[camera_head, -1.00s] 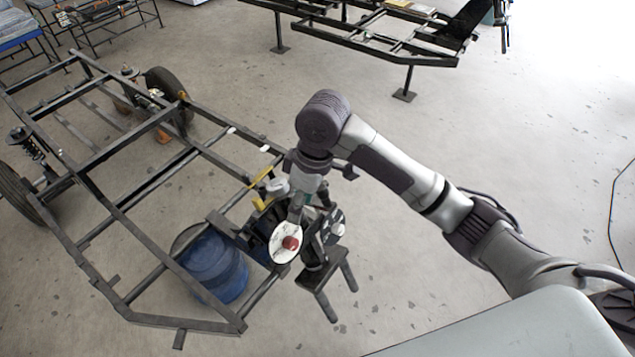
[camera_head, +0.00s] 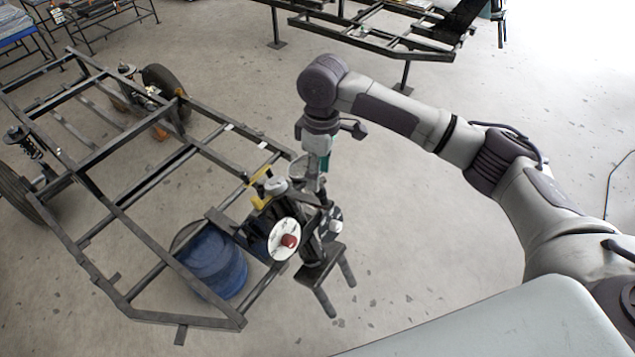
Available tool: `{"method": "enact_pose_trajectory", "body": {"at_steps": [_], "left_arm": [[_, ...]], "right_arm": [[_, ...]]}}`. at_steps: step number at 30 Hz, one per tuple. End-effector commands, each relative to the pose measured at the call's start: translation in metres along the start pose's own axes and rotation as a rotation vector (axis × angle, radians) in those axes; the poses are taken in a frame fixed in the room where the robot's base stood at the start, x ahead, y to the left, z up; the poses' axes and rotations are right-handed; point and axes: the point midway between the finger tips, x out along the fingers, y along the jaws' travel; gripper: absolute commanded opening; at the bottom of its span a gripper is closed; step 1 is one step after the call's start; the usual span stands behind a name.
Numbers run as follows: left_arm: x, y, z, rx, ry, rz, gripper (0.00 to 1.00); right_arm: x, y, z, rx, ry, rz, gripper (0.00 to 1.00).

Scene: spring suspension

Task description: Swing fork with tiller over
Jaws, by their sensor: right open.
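My left gripper is out of view.
The chassis frame (camera_head: 118,212) fills the left, with wheels (camera_head: 166,92) at its far end. A blue barrel (camera_head: 212,268) stands under its front corner. A yellow part (camera_head: 260,188) sits beside the assembly. Another black frame (camera_head: 385,38) stands behind.

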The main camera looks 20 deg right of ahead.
Motion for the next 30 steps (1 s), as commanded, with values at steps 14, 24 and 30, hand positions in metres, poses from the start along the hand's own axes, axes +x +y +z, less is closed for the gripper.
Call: {"method": "enact_pose_trajectory", "body": {"at_steps": [14,24,30], "left_arm": [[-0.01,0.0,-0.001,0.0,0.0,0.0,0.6],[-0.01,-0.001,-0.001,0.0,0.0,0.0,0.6],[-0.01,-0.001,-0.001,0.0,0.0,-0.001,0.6]], "right_arm": [[0.049,0.0,0.0,0.0,0.0,0.001,0.53],[0.049,0.0,0.0,0.0,0.001,0.001,0.31],[0.048,0.0,0.0,-0.001,0.001,0.001,0.0]]}}
